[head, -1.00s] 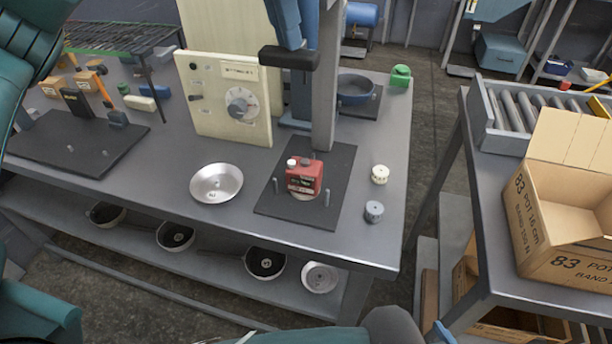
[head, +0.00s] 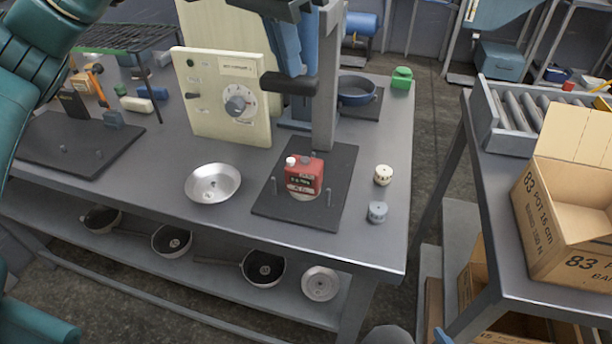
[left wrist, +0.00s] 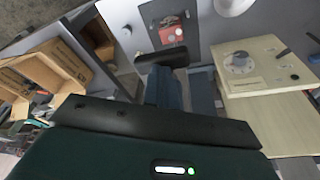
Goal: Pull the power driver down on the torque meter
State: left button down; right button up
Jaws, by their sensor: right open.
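The torque meter (head: 304,173), a small red box with a dark label, stands on a black plate (head: 268,210) at the foot of a grey column; it also shows in the left wrist view (left wrist: 172,35). A clear gap separates block and meter.
A cream dial panel (head: 222,98) stands left of the column. A silver bowl (head: 213,183) lies left of the plate, and two small cylinders, white (head: 383,174) and grey (head: 377,211), stand right of it. The table front is clear. Pans fill the lower shelf.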

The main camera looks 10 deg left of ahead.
aim_at(284, 94)
pick_arm(q)
jog(key=shift+s+b+x, duration=0.2)
jog(key=shift+b+x, duration=0.4)
jog(key=shift+x, duration=0.4)
jog(key=shift+a+f+b, duration=0.1)
jog(key=shift+f+b, duration=0.7)
jog(key=shift+f, duration=0.35)
jog(key=shift+b+x, duration=0.6)
jog(key=shift+x, duration=0.2)
jog(key=shift+s+a+f+b, duration=0.1)
jog(key=shift+s+f+b, duration=0.1)
jog(key=shift+f+b, duration=0.25)
jog(key=shift+f, duration=0.45)
jog(key=b+x, duration=0.2)
jog(key=x, duration=0.1)
jog(key=shift+s+a+b, duration=0.2)
jog(key=shift+s+b, duration=0.1)
jog(key=shift+s, duration=0.05)
pick_arm(e)
jog(key=shift+s+d+f+m+t, duration=0.25)
jog(key=shift+f+t, duration=0.1)
jog(key=shift+f, duration=0.15)
jog(key=shift+s+d+f+m+t, duration=0.1)
jog(key=shift+d+f+m+t, duration=0.15)
jog(key=shift+f+t, duration=0.15)
